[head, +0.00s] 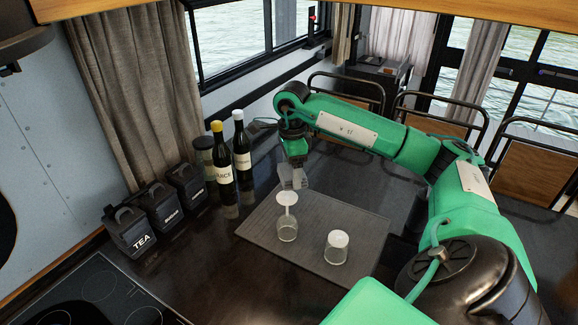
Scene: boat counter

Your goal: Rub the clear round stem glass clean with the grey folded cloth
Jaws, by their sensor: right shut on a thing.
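The clear round stem glass (287,230) stands upside down on the grey mat (330,220), its pale foot on top. My right gripper (293,180) points down just behind and above the foot. It is shut on a small light grey piece that looks like the grey folded cloth (296,179). The cloth's edges are hard to tell from the fingers. I cannot tell whether the cloth touches the glass. My left gripper is not in view.
A short tumbler (336,248) stands upside down on the mat to the right. Bottles (222,165) and dark canisters (163,206) line the left. A hob (100,295) is at front left. The dark counter around the mat is mostly clear.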

